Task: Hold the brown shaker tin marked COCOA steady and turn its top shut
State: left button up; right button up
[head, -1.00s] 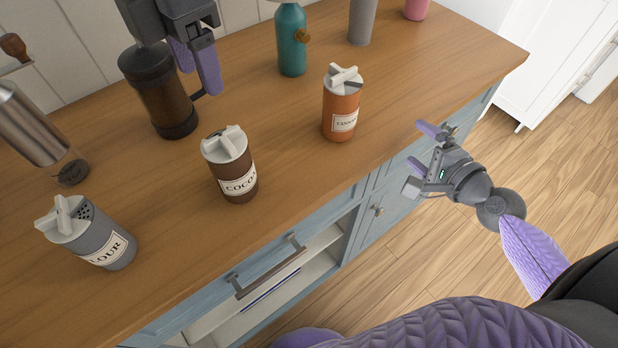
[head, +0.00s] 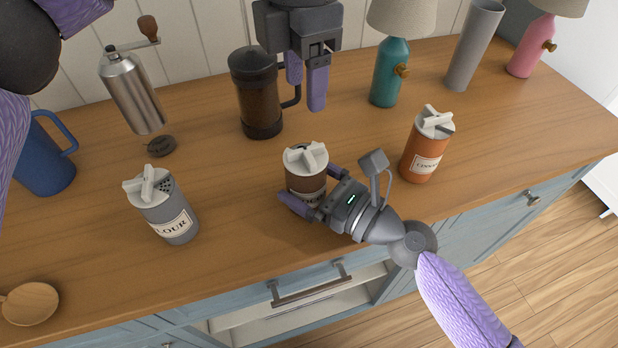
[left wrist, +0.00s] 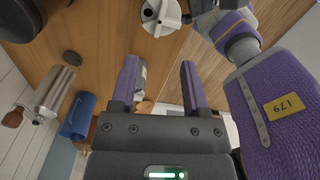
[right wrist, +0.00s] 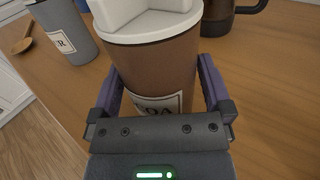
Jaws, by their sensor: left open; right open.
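The brown COCOA tin (head: 305,178) stands upright near the front of the counter, with a white top (head: 305,158) that has a raised bar handle. It fills the right wrist view (right wrist: 155,65), its label partly hidden by my gripper. My right gripper (head: 312,190) is open, its fingers on either side of the tin's body; I cannot tell if they touch it. My left gripper (head: 305,88) is open and empty, pointing down above and behind the tin. The left wrist view shows the white top (left wrist: 160,16) beyond the open fingers (left wrist: 160,85).
A grey FLOUR shaker (head: 168,212) stands left of the tin and an orange shaker (head: 426,148) right. A French press (head: 258,95) is close behind, near my left gripper. A grinder (head: 133,92), blue mug (head: 45,160) and teal lamp (head: 390,75) stand further off. The front counter is mostly clear.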

aim_at(306, 148)
jog(key=shift+w+a, duration=0.2)
jog(key=shift+a, duration=0.05)
jog(key=c, duration=1)
pick_arm(q)
jog(key=shift+o, duration=0.9)
pick_arm(e)
jog(key=shift+c, duration=0.5)
pick_arm(q)
jog(key=shift+o, duration=1.1)
jog(key=shift+r+n, duration=0.1)
jog(key=shift+n, duration=0.5)
jog(key=shift+o, duration=0.8)
jog(key=n, duration=0.2)
jog(key=shift+r+n, duration=0.2)
jog(key=shift+n, duration=0.1)
notch_tip(306, 148, down, 10)
jog(key=n, duration=1.2)
jog(key=shift+f+n, duration=0.1)
jog(key=shift+n, duration=0.3)
jog(key=c, duration=1.1)
